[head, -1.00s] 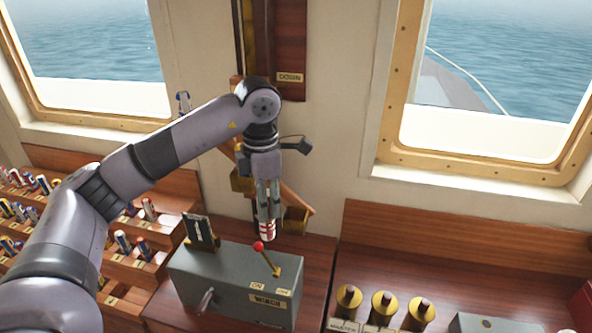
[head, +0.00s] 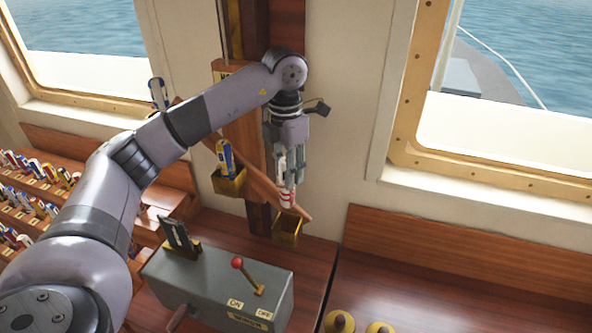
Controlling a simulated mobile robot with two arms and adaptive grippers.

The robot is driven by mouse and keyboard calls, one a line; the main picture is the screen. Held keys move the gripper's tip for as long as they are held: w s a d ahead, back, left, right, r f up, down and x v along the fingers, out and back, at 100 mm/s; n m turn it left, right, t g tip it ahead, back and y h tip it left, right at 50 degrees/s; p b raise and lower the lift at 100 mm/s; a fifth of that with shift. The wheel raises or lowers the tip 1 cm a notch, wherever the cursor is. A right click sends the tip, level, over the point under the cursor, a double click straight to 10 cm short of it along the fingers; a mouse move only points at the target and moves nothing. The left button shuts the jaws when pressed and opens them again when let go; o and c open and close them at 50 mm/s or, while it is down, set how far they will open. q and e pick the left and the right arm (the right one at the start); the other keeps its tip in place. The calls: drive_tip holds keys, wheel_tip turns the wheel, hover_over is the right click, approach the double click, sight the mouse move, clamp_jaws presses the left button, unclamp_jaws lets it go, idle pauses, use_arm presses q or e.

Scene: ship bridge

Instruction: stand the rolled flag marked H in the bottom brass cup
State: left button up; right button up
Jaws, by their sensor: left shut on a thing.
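My left gripper (head: 290,176) is shut on a red-and-white rolled flag (head: 287,199), which points downward. Any letter on this flag is too small to read. The bottom brass cup (head: 287,234) sits at the lower right end of a slanted wooden rail (head: 262,182). The flag's lower end appears just above the cup's opening, and I see a gap between them; exact depth is hard to tell. The cup looks empty, though its inside shows only partly. My right gripper is not in view.
A second brass cup (head: 228,184), higher on the rail, holds a blue-and-yellow flag (head: 226,156). Another blue-and-white flag (head: 158,93) stands further up left. A grey lever box (head: 215,280) stands below. Racks of rolled flags (head: 35,190) are at left.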

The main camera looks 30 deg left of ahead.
sight(287, 206)
use_arm(q)
drive_tip(key=shift+s+f, duration=0.15)
drive_tip(key=shift+f, duration=0.4)
drive_tip(key=shift+s+f, duration=0.2)
drive_tip(key=shift+s, duration=0.05)
drive_tip(key=shift+f+b, duration=0.15)
drive_tip(key=shift+b, duration=0.15)
drive_tip(key=shift+f, duration=0.25)
wheel_tip(287, 206, down, 3)
drive_tip(key=shift+w+r+b, duration=0.1)
drive_tip(key=shift+b, duration=1.05)
wheel_tip(287, 206, down, 3)
drive_tip(key=shift+f+b, duration=0.1)
drive_tip(key=shift+b, duration=1)
drive_tip(key=shift+f+b, duration=0.9)
drive_tip(key=shift+f, duration=0.4)
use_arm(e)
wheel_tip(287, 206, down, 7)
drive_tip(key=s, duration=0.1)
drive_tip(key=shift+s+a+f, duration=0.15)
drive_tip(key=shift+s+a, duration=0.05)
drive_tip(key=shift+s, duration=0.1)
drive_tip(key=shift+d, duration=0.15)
use_arm(q)
drive_tip(key=o, duration=1.3)
